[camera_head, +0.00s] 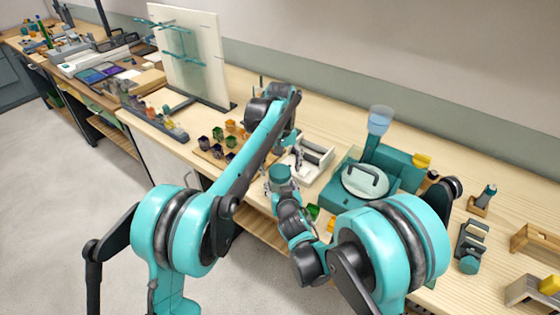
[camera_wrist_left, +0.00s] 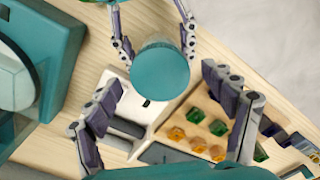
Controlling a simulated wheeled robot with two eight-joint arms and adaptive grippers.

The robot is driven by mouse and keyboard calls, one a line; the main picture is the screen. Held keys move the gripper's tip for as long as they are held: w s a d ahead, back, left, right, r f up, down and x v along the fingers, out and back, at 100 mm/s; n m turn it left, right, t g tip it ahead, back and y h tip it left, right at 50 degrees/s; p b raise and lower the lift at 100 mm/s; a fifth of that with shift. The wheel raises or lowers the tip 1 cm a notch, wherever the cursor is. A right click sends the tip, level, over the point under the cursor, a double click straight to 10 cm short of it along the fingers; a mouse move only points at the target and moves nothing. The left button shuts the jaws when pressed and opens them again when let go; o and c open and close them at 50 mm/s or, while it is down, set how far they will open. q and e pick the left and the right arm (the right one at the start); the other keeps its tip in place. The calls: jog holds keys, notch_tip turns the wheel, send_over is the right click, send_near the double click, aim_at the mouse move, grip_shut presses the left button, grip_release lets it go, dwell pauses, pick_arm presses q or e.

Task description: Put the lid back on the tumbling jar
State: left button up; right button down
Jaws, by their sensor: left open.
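A round teal lid (camera_head: 279,172) shows over the bench's front edge, and its flat disc (camera_wrist_left: 160,69) fills the middle of the left wrist view. It seems to sit on a greyish jar body, mostly hidden beneath it. My right gripper (camera_head: 281,188) has its fingers on either side of this body, just under the lid; they also show in the left wrist view (camera_wrist_left: 155,42). My left gripper (camera_head: 296,153) hangs above and behind the lid. Its fingers (camera_wrist_left: 166,115) are spread wide, one each side of the lid in the picture, apart from it.
A white tray (camera_head: 318,151) lies just behind. A teal machine (camera_head: 342,196) with a round handled cover (camera_head: 365,182) stands right of it. Small coloured pots (camera_head: 217,133) sit left on a wooden board. A white panel (camera_head: 190,50) stands further left.

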pick_arm(q)
notch_tip(320, 180, up, 12)
jog(key=shift+f, duration=0.15)
dwell(0.3)
pick_arm(e)
jog(key=shift+c, duration=2)
grip_release()
jog(key=v, duration=1.2)
